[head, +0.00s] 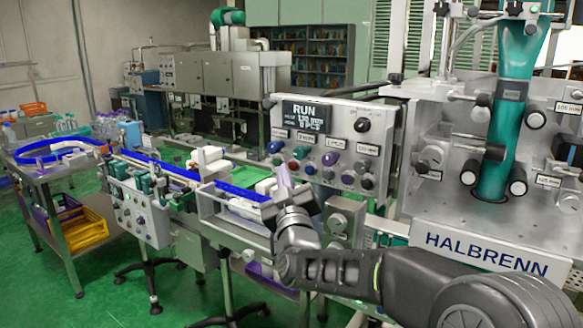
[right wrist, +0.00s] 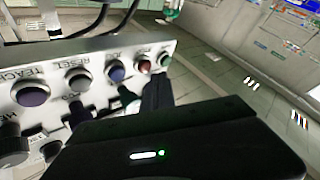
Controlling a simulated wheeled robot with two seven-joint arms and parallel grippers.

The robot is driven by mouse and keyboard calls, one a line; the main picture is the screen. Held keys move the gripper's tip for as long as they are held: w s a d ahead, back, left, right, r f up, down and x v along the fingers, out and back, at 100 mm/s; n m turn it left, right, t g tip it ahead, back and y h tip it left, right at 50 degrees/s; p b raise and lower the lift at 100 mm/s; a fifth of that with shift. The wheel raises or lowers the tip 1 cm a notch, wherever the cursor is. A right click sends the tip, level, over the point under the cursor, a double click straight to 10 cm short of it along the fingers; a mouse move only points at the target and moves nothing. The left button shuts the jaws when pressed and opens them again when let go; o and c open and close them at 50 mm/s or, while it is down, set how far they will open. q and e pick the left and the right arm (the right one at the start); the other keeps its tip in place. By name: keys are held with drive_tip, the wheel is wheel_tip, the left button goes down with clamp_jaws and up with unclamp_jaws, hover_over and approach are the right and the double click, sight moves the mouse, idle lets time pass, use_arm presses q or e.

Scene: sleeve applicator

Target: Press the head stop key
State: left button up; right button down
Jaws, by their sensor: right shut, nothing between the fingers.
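The grey control panel (head: 382,140) carries a RUN display and rows of round keys. In the right wrist view the panel appears upside down, with the red key (right wrist: 145,67) beside the green key (right wrist: 164,59). The key labels near them are too small to read. My right gripper (head: 283,178) is shut and empty, just in front of the panel's lower left. Its fingers (right wrist: 157,94) show close to the red and green keys; contact cannot be told. My left gripper is out of view.
The HALBRENN applicator head (head: 440,205) stands right of the panel. A conveyor with blue rails (head: 180,172) runs left, below the panel. A second control box (head: 140,212) hangs on the conveyor's front. Green floor (head: 95,285) lies open at the lower left.

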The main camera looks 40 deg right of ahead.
idle(0.4)
drive_tip(key=shift+w+d+b, duration=0.15)
drive_tip(key=shift+d+b, duration=0.3)
drive_tip(key=shift+w+d+b, duration=0.1)
drive_tip(key=shift+d+b, duration=0.2)
drive_tip(key=shift+d, duration=0.1)
idle(0.7)
drive_tip(key=shift+a, duration=0.1)
drive_tip(key=shift+s+a+b, duration=0.25)
drive_tip(key=shift+a+b, duration=0.15)
drive_tip(key=shift+a, duration=0.35)
drive_tip(key=shift+a, duration=0.1)
